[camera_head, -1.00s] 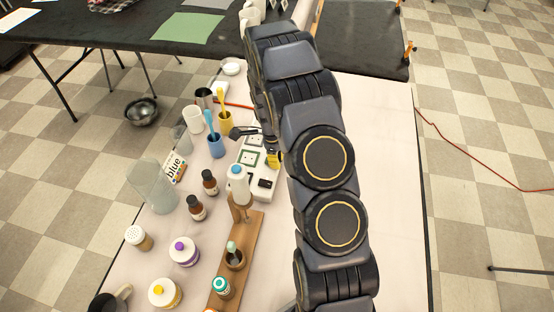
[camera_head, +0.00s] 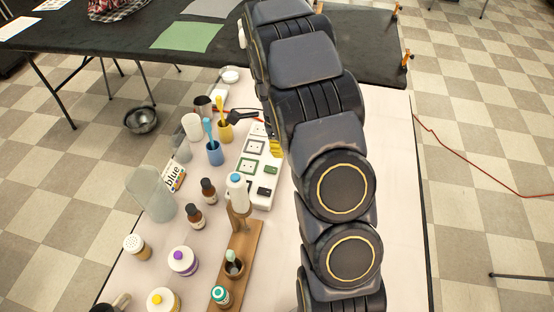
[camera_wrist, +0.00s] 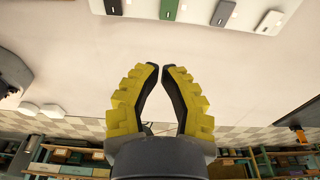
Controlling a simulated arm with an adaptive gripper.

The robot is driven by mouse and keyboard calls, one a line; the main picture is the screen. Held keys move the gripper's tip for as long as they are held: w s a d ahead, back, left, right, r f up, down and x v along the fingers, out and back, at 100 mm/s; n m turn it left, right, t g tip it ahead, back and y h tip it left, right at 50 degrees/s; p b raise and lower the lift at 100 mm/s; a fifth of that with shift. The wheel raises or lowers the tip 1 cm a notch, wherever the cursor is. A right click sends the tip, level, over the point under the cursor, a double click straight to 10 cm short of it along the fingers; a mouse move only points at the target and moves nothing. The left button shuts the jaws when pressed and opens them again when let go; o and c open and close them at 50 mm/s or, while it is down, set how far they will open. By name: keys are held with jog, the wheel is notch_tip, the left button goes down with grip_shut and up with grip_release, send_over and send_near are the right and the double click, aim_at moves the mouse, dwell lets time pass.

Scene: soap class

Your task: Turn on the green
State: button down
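A white power strip (camera_head: 248,178) with outlets and coloured rocker switches stands on the pale table, left of my arm. Its green switch (camera_head: 270,169) shows in the head view beside a black switch (camera_head: 264,190). In the head view my arm hides most of the gripper.
A blue cup (camera_head: 215,153), a yellow cup (camera_head: 225,131) and brown bottles (camera_head: 208,190) stand left of the strip. A wooden stand (camera_head: 237,262) is in front. The table right of my arm (camera_head: 398,200) is clear.

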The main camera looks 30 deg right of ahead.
notch_tip(320, 180, up, 6)
jog(key=shift+s+d+r, duration=0.2)
jog(key=shift+s+d, duration=0.05)
jog(key=shift+d, duration=0.05)
dwell(0.4)
jog(key=s+a+r+n, duration=1)
jog(key=s+a+n, duration=0.2)
jog(key=n, duration=0.2)
jog(key=s+a+n, duration=0.3)
jog(key=s+n, duration=0.3)
jog(key=s+a+r+n+y, duration=0.1)
jog(key=s+a+n, duration=0.2)
jog(key=s+n, duration=0.4)
jog(key=shift+s+r+g, duration=0.25)
jog(key=shift+g, duration=0.15)
